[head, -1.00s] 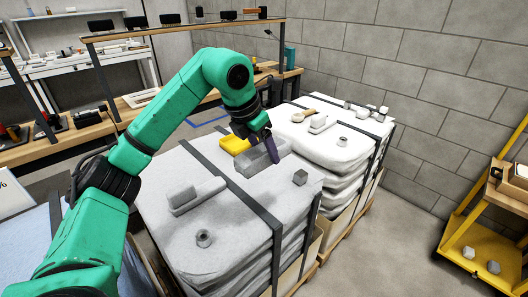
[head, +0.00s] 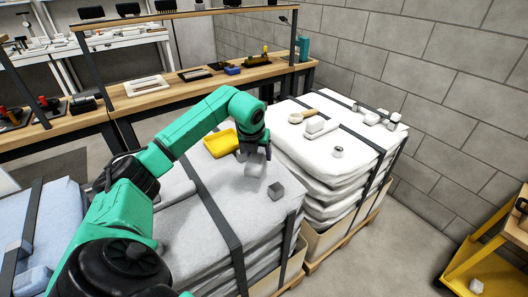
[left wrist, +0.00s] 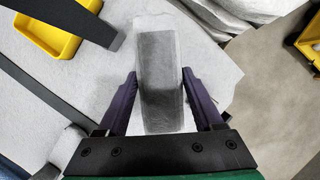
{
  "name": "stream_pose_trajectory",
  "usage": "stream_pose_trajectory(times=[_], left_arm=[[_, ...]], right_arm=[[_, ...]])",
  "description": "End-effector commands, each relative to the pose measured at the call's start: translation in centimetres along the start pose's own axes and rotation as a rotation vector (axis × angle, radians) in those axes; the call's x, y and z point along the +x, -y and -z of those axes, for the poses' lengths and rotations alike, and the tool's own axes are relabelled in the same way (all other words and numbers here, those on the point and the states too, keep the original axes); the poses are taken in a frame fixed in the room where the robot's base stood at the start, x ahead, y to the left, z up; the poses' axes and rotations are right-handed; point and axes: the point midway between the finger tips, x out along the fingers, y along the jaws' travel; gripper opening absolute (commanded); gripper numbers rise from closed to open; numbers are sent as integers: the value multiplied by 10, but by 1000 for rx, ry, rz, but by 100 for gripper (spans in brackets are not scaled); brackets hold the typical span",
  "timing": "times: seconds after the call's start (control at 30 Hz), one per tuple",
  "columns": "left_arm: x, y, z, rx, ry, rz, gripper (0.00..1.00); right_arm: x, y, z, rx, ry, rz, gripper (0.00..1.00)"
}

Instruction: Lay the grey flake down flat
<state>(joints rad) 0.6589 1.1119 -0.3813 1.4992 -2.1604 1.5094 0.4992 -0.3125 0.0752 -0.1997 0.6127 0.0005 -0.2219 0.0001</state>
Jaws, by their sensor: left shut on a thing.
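The grey flake (left wrist: 158,80) is a long, pale grey block between the two purple fingers of my left gripper (left wrist: 160,100) in the left wrist view. The gripper is shut on it. In the head view my left gripper (head: 256,150) is above the near white sack stack (head: 205,225), and the flake (head: 254,168) shows below the fingers. Its upper part is hidden by the gripper. I cannot tell whether its lower end touches the sack. My right gripper is not in view.
Dark straps cross the sack. A second sack stack (head: 340,135) behind holds several small pieces. A yellow cart (head: 485,255) stands at the right.

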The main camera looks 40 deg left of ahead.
Motion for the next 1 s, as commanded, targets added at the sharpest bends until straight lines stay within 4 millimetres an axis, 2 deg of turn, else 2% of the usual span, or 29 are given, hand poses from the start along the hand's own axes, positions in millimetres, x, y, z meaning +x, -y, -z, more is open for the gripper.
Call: stream_pose_trajectory(times=[0.17, 0.33, 0.5, 1.0], left_arm=[[11, 1, 5, 2, -1, 0, 12], [35, 0, 15, 2, -1, 0, 12], [55, 0, 23, 2, -1, 0, 12], [60, 1, 25, 3, 0, 1, 12]], right_arm=[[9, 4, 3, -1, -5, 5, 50], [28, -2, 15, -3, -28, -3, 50], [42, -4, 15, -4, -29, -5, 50], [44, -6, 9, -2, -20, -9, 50]])
